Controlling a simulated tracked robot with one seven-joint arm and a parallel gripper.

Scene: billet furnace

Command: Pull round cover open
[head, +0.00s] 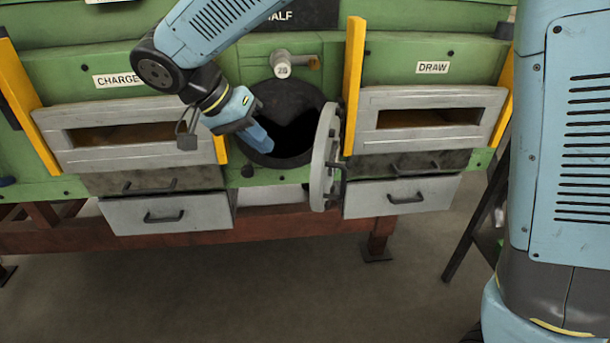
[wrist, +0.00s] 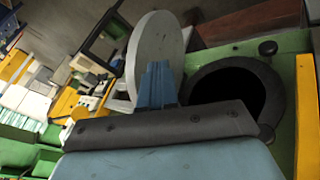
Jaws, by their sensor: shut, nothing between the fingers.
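The round cover (head: 323,157) is a grey disc that stands swung out, seen nearly edge-on, at the right side of the round opening (head: 285,120). The dark opening is uncovered, with a black ring around it. In the wrist view the cover (wrist: 160,50) stands to the left of the opening (wrist: 235,95). My gripper (head: 265,148) is shut and empty in front of the opening, left of the cover. In the wrist view my gripper's blue fingers (wrist: 157,82) are together and overlap the cover's lower part; I cannot tell whether they touch it.
The green furnace front has a CHARGE door (head: 125,130) on the left and a DRAW door (head: 428,118) on the right, each beside yellow bars. Grey drawers (head: 168,212) with handles sit below. A small knob (head: 282,70) is above the opening. The floor in front is clear.

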